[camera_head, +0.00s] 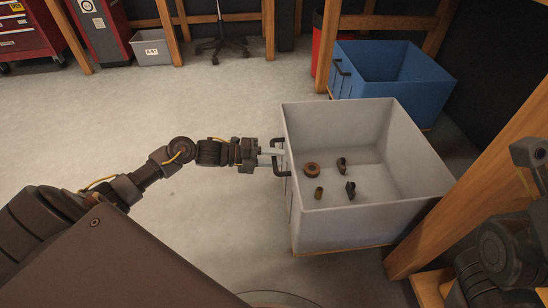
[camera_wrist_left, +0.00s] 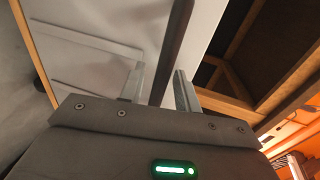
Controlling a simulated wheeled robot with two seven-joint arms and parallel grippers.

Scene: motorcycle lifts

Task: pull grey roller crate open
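The grey roller crate (camera_head: 345,222) stands on the floor right of centre in the head view. It has an open top and a dark bar handle (camera_head: 279,158) on its left side. My left gripper (camera_head: 272,157) reaches in from the left and is at this handle. In the left wrist view, the handle (camera_wrist_left: 176,45) runs between the two fingers (camera_wrist_left: 158,88). The fingers stand apart, with a gap seen between the left finger and the bar. My right arm shows at the right edge, but its gripper cannot be made out.
The floor (camera_head: 180,105) to the left is clear, with a small grey bin (camera_head: 151,48) far back.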

